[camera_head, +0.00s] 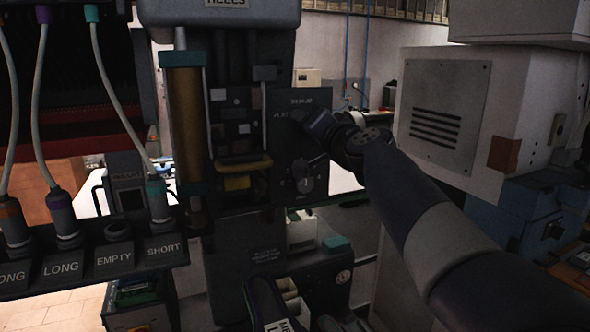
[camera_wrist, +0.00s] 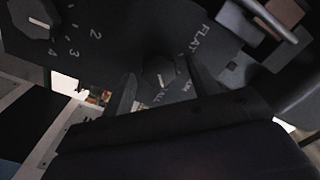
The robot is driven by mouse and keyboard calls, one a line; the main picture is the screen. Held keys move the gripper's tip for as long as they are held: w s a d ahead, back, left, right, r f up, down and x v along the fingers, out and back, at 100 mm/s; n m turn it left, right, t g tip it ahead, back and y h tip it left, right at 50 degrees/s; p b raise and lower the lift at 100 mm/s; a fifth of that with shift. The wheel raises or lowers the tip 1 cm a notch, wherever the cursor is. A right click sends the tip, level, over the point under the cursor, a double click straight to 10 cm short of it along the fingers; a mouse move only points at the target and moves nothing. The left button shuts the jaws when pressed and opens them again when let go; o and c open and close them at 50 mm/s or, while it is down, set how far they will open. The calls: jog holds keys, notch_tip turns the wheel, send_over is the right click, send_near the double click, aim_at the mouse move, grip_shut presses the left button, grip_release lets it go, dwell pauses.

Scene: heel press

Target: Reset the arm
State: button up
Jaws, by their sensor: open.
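My arm reaches in from the right in the head view to the dark control panel (camera_head: 316,98) of the heel press. My gripper (camera_head: 298,120) is at the panel's upper part, its fingers hard to make out there. In the wrist view my gripper (camera_wrist: 163,68) is open, one finger on each side of a small dark knob (camera_wrist: 160,76) with FLAT and TALL lettering around it. I cannot tell whether the fingers touch the knob. A second, numbered knob (camera_head: 303,178) sits lower on the panel and shows upper left in the wrist view (camera_wrist: 34,18).
A rack (camera_head: 92,262) with cabled plugs and labels LONG, EMPTY and SHORT stands at the left. A brass-coloured cylinder (camera_head: 184,120) is on the press, left of the panel. A large pale cabinet (camera_head: 490,115) is close to my arm at the right.

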jog(key=n+p, duration=0.3)
jog(key=n, duration=0.8)
jog(key=shift+a, duration=0.2)
jog(key=shift+s+f+n, duration=0.1)
jog(key=shift+n, duration=0.2)
dwell(0.6)
